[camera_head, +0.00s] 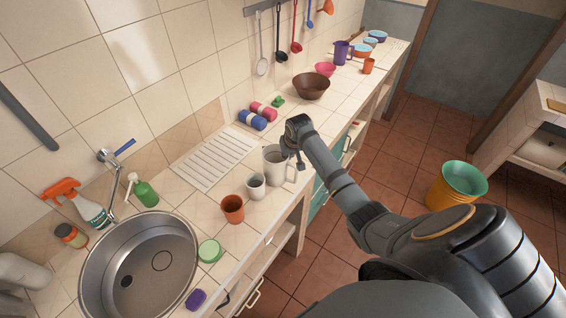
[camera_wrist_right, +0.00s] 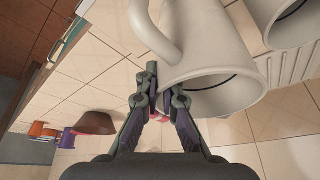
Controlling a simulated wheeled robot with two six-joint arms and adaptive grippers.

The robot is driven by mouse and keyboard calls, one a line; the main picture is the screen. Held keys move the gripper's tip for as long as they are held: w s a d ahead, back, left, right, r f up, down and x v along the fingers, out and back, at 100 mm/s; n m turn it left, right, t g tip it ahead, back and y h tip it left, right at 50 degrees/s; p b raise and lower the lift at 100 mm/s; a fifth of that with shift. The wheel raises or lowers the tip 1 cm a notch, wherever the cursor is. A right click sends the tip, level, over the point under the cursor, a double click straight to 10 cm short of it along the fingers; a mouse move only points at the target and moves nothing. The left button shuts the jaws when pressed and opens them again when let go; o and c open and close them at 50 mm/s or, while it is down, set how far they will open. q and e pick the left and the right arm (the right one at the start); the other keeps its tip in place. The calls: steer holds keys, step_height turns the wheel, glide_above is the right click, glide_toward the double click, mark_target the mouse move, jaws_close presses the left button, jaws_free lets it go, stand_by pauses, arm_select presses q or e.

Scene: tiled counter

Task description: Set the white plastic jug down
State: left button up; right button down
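The white plastic jug (camera_head: 274,166) is upright at the counter, right of a smaller white cup (camera_head: 256,187). I cannot tell whether its base touches the counter. My right gripper (camera_head: 297,158) is at its upper right edge. In the right wrist view the jug (camera_wrist_right: 208,45) fills the upper middle, its handle (camera_wrist_right: 152,35) toward the left. There the right gripper's fingers (camera_wrist_right: 165,82) are close together, one on either side of the rim near the handle, and appear shut on it. The contact is partly hidden. My left gripper is not in view.
A terracotta cup (camera_head: 232,209) stands left of the white cup. Blue and pink rolls (camera_head: 252,120) and a brown bowl (camera_head: 311,87) stand beyond. The counter's front edge runs close to the jug.

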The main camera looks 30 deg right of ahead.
step_height(320, 180, up, 3)
steer(key=b, duration=0.3)
steer(key=shift+w+f, duration=0.1)
steer(key=s+r, duration=0.2)
steer(key=s+a+r+b, duration=0.1)
steer(key=s+r, duration=0.1)
steer(key=r, duration=0.1)
steer(key=shift+s+r, duration=0.35)
steer(key=s+a+r+b, duration=0.2)
steer(key=s+r+b, duration=0.1)
steer(key=s, duration=0.6)
steer(key=shift+a+r, duration=0.35)
steer(key=shift+r, duration=0.4)
